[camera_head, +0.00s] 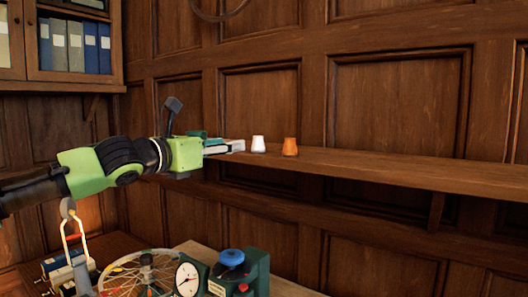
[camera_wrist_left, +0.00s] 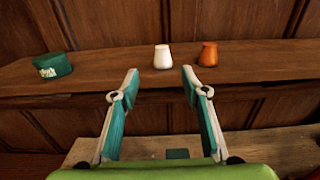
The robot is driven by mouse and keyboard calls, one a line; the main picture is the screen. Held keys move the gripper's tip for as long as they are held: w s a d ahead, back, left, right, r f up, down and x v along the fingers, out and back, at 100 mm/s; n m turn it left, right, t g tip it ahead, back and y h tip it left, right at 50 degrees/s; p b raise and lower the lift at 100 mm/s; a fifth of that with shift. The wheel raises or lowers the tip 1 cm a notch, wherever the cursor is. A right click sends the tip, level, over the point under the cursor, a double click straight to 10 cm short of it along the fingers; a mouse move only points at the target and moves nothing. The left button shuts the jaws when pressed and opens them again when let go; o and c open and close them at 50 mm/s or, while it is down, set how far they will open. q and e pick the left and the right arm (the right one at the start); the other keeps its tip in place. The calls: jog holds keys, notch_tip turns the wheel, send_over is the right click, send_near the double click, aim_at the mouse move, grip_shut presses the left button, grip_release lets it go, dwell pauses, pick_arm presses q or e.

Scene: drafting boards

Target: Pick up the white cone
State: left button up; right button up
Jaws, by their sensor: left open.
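The white cone (camera_head: 258,144) stands upright on the wooden wall shelf, its flat narrow top up. It also shows in the left wrist view (camera_wrist_left: 162,57), just beyond the gap between my fingertips. My left gripper (camera_wrist_left: 158,78) is open and empty, its two fingers spread in front of the shelf. In the head view my left gripper (camera_head: 235,146) comes in from the left, pointing toward the white cone, apart from it. My right gripper is not in view.
An orange cone (camera_head: 290,147) stands close to the right of the white one, also in the left wrist view (camera_wrist_left: 208,54). A dark green lettered object (camera_wrist_left: 52,65) sits on the shelf (camera_head: 400,168) at left. Below are a dial gauge (camera_head: 188,279) and a spoked wheel (camera_head: 140,272).

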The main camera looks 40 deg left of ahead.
aim_at(255, 138)
pick_arm(q)
jog(key=shift+w+a+r+p, duration=0.15)
jog(key=shift+w+p, duration=0.55)
jog(key=shift+w, duration=0.65)
jog(key=shift+w+a+p, duration=0.2)
jog(key=shift+w+p, duration=0.55)
jog(key=shift+w, duration=0.65)
jog(key=shift+w+a+r+p, duration=0.15)
jog(key=shift+w+p, duration=0.55)
jog(key=shift+w, duration=0.65)
jog(key=shift+w+d+r+p, duration=0.15)
jog(key=shift+w+r+p, duration=0.1)
jog(key=shift+w+p, duration=1.5)
jog(key=shift+w, duration=0.3)
jog(key=shift+w+f, duration=0.15)
jog(key=shift+w, duration=0.4)
grip_shut()
